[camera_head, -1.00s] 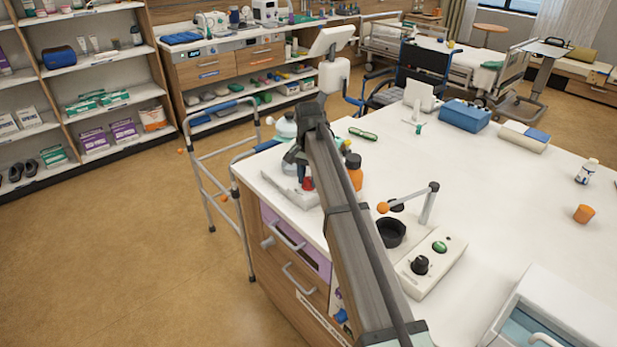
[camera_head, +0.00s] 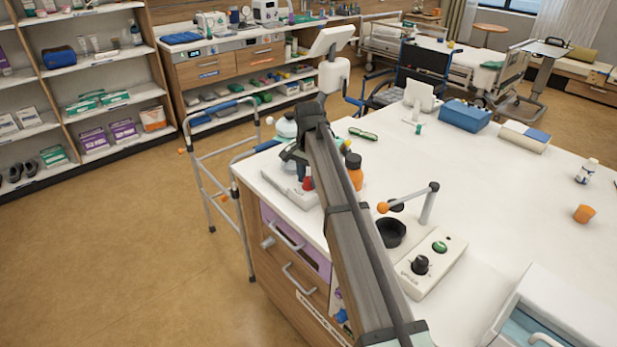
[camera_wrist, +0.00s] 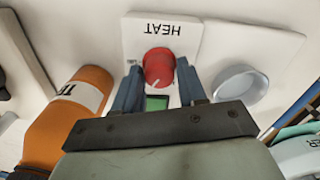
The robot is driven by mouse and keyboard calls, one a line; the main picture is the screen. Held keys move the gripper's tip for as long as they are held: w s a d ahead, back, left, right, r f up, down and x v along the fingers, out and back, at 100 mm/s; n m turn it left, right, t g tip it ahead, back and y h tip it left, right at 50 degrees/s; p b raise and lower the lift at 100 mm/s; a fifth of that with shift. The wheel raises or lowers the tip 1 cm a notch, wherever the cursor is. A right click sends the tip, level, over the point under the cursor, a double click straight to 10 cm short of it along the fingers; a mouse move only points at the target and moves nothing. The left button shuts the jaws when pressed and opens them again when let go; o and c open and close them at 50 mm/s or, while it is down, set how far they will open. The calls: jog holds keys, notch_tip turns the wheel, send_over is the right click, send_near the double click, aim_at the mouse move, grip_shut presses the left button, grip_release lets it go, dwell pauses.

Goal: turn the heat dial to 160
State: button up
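The red heat dial (camera_wrist: 158,67) sits on a white panel (camera_wrist: 133,35) marked HEAT, which appears upside down in the wrist view. A pale pointer mark shows on the dial's lower edge there. No scale numbers are readable. My gripper (camera_wrist: 159,72) is open, with one blue-grey finger on each side of the dial and narrow gaps beside it. In the head view the dial (camera_head: 308,183) shows below my gripper (camera_head: 302,172), on a white device (camera_head: 283,185) at the table's left corner. My arm hides part of that device.
An orange bottle (camera_wrist: 65,125) stands close to my left finger in the wrist view. A round grey-white dish (camera_wrist: 238,83) lies to the right. On the table are a black-knobbed control box (camera_head: 432,265), a black cup (camera_head: 390,232) and a lever with an orange ball (camera_head: 428,203).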

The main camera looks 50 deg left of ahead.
aim_at(309, 179)
jog(key=o, duration=0.3)
notch_tip(309, 179, up, 14)
jog(key=shift+f, duration=0.1)
dwell(0.7)
dwell(0.4)
